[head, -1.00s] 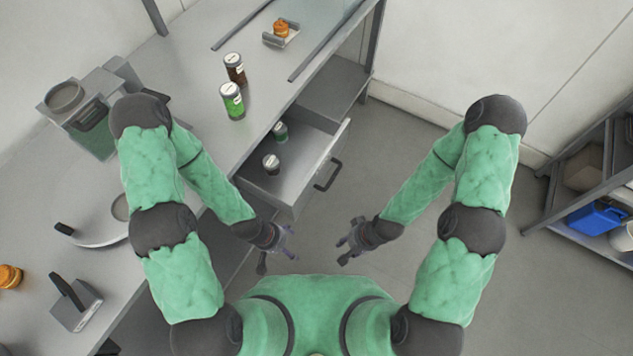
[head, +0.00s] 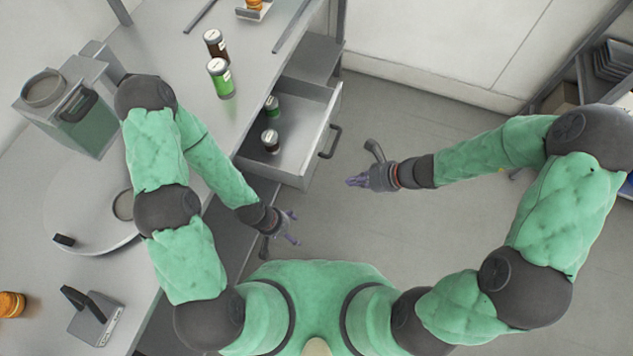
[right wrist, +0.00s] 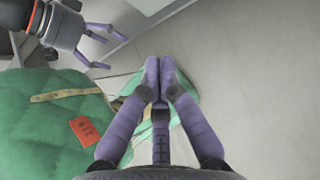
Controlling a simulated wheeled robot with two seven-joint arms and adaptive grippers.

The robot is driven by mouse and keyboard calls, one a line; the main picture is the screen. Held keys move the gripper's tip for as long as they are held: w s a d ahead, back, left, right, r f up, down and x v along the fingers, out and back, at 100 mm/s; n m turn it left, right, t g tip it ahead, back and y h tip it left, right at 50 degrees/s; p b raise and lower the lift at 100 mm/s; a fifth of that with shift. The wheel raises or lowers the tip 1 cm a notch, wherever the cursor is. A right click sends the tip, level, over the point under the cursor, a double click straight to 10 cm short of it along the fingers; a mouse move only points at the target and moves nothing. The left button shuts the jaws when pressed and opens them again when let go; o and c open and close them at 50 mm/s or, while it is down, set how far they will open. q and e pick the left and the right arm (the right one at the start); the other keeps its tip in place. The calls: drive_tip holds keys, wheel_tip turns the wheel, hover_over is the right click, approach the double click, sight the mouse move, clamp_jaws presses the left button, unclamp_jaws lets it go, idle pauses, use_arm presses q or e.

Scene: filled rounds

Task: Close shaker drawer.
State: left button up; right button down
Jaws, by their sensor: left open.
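The grey drawer (head: 304,158) stands pulled out from under the steel counter, with its dark bar handle (head: 331,141) on the front panel. Two shakers with pale lids lie inside, a green one (head: 271,107) and a dark one (head: 270,143). My right gripper (head: 357,181) points left, apart from the drawer, just right of and below its front. In the right wrist view its fingertips (right wrist: 160,72) meet with nothing seen between them. My left gripper (head: 293,228) is open and empty below the drawer. It also shows in the right wrist view (right wrist: 108,48).
On the counter stand a green shaker (head: 220,80), a brown-filled shaker (head: 215,45), a round grey plate (head: 90,205) and a grey-green machine (head: 75,110). A shelf rack (head: 590,75) stands at the right. The floor right of the drawer is clear.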

sight(308, 179)
drive_tip(key=shift+w+a+r+b+x, duration=0.25)
drive_tip(key=shift+b+x, duration=0.65)
drive_tip(key=shift+x, duration=1.25)
drive_tip(key=shift+a+r+b+x, duration=0.4)
drive_tip(key=shift+b+x, duration=0.5)
drive_tip(key=shift+x, duration=1.2)
drive_tip(key=shift+w+a+r+b+x, duration=0.25)
drive_tip(key=shift+b+x, duration=0.65)
drive_tip(key=shift+x, duration=1.25)
drive_tip(key=shift+a+r, duration=0.1)
drive_tip(key=shift+a, duration=0.5)
drive_tip(key=w+a, duration=0.1)
drive_tip(key=a, duration=0.2)
drive_tip(key=w+a+b, duration=0.1)
drive_tip(key=a, duration=0.2)
drive_tip(key=w+a, duration=0.1)
drive_tip(key=a, duration=0.2)
drive_tip(key=shift+b, duration=0.35)
drive_tip(key=w+a, duration=0.1)
drive_tip(key=a, duration=0.2)
drive_tip(key=w+a, duration=0.1)
drive_tip(key=a, duration=0.2)
drive_tip(key=w+a+p, duration=0.1)
drive_tip(key=a, duration=0.2)
drive_tip(key=shift+a, duration=0.2)
drive_tip(key=shift+w+a, duration=0.35)
drive_tip(key=shift+a, duration=0.45)
drive_tip(key=shift+r, duration=0.1)
